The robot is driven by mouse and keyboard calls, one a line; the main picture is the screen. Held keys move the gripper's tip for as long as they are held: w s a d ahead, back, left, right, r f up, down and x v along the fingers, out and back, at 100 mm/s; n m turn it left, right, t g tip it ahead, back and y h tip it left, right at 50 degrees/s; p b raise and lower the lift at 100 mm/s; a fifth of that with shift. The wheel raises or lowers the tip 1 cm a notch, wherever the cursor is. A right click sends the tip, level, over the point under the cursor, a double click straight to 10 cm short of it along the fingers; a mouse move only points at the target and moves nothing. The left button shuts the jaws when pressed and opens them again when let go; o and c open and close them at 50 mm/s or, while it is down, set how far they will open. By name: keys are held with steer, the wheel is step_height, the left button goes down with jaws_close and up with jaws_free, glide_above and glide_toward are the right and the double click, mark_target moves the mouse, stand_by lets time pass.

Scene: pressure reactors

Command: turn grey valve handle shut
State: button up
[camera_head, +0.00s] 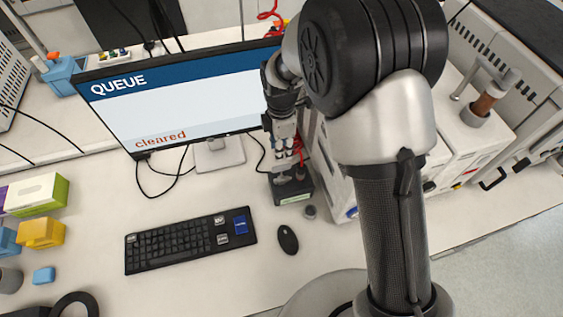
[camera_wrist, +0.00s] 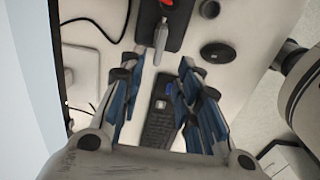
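In the wrist view, a slim grey lever (camera_wrist: 161,38), which looks like the grey valve handle, lies just beyond my fingertips. It sits over a black base (camera_wrist: 174,28), with a red part (camera_wrist: 168,3) at the top edge. My gripper (camera_wrist: 158,66) is open, its blue-padded fingers apart with nothing between them. The lever is roughly in line with the gap; I cannot tell the depth left between them. In the head view, my gripper (camera_head: 283,168) points down over the black base (camera_head: 293,193), right of the monitor. My gripper and arm hide much of the fixture there.
A monitor (camera_head: 190,95) reading "QUEUE" and "cleared" stands close left of my gripper. A keyboard (camera_head: 190,241), a mouse (camera_head: 288,240) and a small grey round piece (camera_head: 310,212) lie in front. White equipment (camera_head: 455,135) stands to the right. Cables run behind the keyboard.

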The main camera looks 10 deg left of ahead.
mark_target(281, 166)
step_height(281, 166, down, 9)
steer(key=shift+f, duration=0.2)
steer(key=shift+c, duration=0.2)
jaws_close()
stand_by(0.4)
